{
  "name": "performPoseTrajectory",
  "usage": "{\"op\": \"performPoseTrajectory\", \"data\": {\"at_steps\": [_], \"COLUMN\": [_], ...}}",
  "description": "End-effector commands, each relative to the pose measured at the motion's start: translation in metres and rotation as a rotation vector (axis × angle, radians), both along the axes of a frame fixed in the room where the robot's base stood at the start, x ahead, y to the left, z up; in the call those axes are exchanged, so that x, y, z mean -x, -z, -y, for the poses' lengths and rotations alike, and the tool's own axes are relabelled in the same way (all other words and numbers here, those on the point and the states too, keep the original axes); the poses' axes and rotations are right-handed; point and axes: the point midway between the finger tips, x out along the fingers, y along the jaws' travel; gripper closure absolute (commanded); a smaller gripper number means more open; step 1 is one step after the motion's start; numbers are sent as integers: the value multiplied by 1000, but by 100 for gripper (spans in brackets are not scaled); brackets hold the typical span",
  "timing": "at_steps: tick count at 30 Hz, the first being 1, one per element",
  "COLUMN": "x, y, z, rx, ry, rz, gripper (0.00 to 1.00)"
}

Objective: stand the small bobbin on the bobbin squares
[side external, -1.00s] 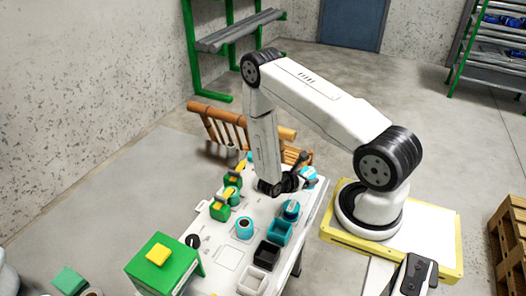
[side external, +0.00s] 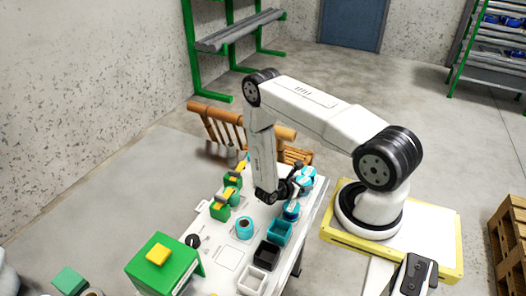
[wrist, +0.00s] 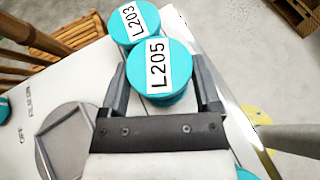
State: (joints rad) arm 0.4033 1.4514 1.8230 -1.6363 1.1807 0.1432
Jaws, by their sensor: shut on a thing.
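My gripper (wrist: 163,98) is shut on a teal bobbin labelled L205 (wrist: 157,72), with one finger on each side of it. In the side view my gripper (side external: 298,189) is at the far right part of the white table. A second teal bobbin, labelled L203 (wrist: 133,22), is just beyond the held one. Another teal bobbin (side external: 291,210) is near the teal bin, and one with an open top (side external: 244,228) stands mid-table. A square outline (side external: 228,257) is marked on the table. Whether L205 touches the table is hidden.
A teal bin (side external: 279,232), a black bin (side external: 266,255) and a white bin (side external: 252,281) line the table's right edge. Green and yellow fixtures (side external: 221,208) stand along the left. A green box (side external: 165,265) is at the front left.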

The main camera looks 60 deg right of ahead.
Motion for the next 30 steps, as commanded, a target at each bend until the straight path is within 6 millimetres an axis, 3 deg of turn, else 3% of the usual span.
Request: {"op": "performPoseTrajectory", "data": {"at_steps": [15, 16, 17, 30], "x": [0, 0, 0, 0], "y": [7, 7, 7, 3], "z": [0, 0, 0, 0], "rx": [1, 0, 0, 1], "ry": [0, 0, 0, -1], "rz": [0, 0, 0, 1], "gripper": [91, 13, 3, 0]}}
